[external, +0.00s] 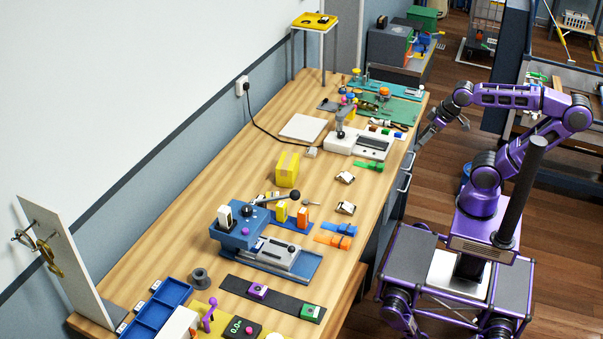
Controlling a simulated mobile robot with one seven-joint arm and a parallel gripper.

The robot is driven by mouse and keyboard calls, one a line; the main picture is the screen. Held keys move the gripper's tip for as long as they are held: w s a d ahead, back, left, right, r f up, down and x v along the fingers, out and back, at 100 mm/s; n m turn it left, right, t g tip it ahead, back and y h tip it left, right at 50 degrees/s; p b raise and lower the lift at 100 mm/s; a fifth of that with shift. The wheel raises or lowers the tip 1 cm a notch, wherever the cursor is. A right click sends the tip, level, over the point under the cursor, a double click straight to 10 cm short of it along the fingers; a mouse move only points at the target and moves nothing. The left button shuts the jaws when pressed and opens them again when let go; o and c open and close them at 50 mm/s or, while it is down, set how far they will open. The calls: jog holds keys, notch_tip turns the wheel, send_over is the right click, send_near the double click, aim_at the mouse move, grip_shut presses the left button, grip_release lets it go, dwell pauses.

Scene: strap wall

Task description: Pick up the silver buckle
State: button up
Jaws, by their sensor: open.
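Two small silver, buckle-like pieces lie on the wooden workbench (215,175). One silver piece (345,177) lies right of the yellow box, and another silver piece (346,208) lies nearer the camera, just above the orange and blue straps. I cannot tell at this size which is the silver buckle. My gripper (424,139) is open and appears empty. It hangs by the bench's right edge, up and to the right of both pieces and well apart from them.
A yellow box (287,168), a blue machine (240,232) and a white press device (357,144) stand on the bench. Orange and blue straps (337,235) lie near its right edge. A dark strap with purple and green buckles (272,297) lies nearer. Bare wood surrounds the silver pieces.

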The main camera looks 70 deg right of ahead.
jog(key=shift+o, duration=0.7)
